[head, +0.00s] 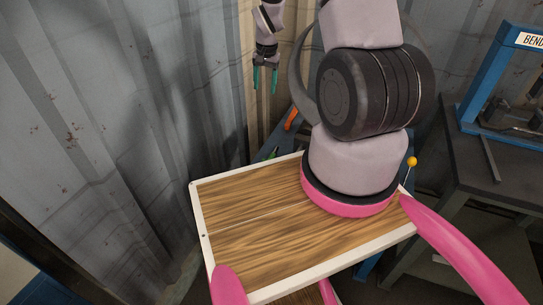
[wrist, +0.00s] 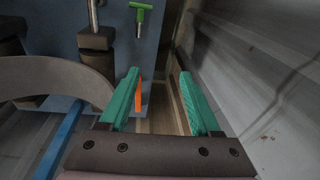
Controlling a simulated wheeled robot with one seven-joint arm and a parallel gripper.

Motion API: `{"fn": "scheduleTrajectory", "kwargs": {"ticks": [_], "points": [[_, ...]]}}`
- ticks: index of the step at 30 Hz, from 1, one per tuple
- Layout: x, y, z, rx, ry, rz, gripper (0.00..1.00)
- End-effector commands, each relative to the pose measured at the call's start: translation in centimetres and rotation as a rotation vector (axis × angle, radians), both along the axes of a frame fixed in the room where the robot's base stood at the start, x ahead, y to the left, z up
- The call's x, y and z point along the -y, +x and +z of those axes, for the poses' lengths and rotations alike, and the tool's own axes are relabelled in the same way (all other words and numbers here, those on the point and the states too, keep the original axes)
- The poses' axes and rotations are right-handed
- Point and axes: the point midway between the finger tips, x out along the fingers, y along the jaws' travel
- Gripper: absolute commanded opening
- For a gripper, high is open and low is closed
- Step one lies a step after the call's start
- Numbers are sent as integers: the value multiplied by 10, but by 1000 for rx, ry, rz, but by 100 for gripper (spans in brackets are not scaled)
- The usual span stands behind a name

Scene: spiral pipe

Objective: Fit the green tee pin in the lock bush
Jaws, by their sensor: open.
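The green tee pin (wrist: 140,14) shows near the top of the wrist view, its crossbar and short stem seen against a blue-grey panel. A small green piece (head: 270,155) in the head view may be the same pin, but I cannot tell. My gripper (head: 265,78) hangs at the back in the head view, with teal fingers. In the wrist view my gripper (wrist: 159,76) is open and empty, apart from the pin, which lies beyond the left fingertip. I cannot identify the lock bush for sure; a dark block (wrist: 96,40) with a metal rod stands left of the pin.
An orange piece (head: 292,119) lies beyond the wooden tray (head: 258,232); it also shows beside my left finger in the wrist view (wrist: 138,96). A corrugated metal wall (head: 130,110) runs close on the left. A dark bench (head: 490,145) with a blue frame stands right.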

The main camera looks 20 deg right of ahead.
Motion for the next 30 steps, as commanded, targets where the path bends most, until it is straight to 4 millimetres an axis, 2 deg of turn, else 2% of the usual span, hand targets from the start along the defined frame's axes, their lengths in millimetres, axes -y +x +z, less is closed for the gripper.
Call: {"fn": "scheduleTrajectory", "kwargs": {"ticks": [1,3,6,9,12,21,30], "points": [[3,-3,-35,-34,-1,-13,64],[6,-6,-76,-64,-2,-30,64],[9,-14,-126,-99,-3,-51,64],[10,-24,-162,-125,-4,-66,64],[11,-30,-185,-139,-5,-76,64],[12,-35,-232,-149,-4,-81,64],[12,-34,-259,-147,-4,-81,64]]}}
